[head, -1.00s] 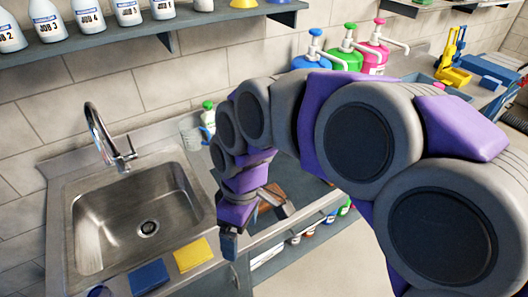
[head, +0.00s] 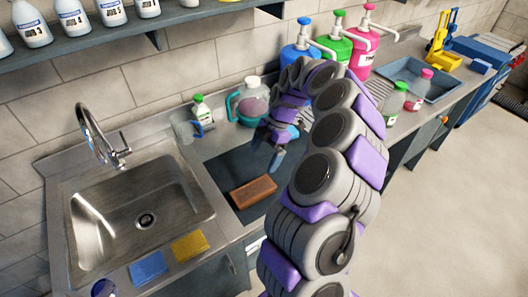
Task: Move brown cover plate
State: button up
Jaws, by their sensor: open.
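The brown cover plate (head: 253,192) looks like a flat brown block. It lies on a dark mat (head: 222,168) on the counter, just right of the sink. My gripper (head: 268,149) is open, with its fingers pointing down. In the picture it is above and a little right of the plate, apart from it. My arm crosses the right part of the mat and hides what lies behind it.
The steel sink (head: 140,215) is at left, with blue and yellow sponges (head: 189,246) at its front edge. A teal-handled jug (head: 251,102) and a green-capped bottle (head: 202,112) stand at the back. Pump bottles (head: 360,52) and a blue tray (head: 422,78) are farther right.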

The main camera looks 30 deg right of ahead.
jog(key=b, duration=0.3)
send_near(247, 193)
jog(key=x, duration=1)
jog(key=shift+c, duration=0.4)
jog(key=c, duration=1)
jog(key=shift+c, duration=0.2)
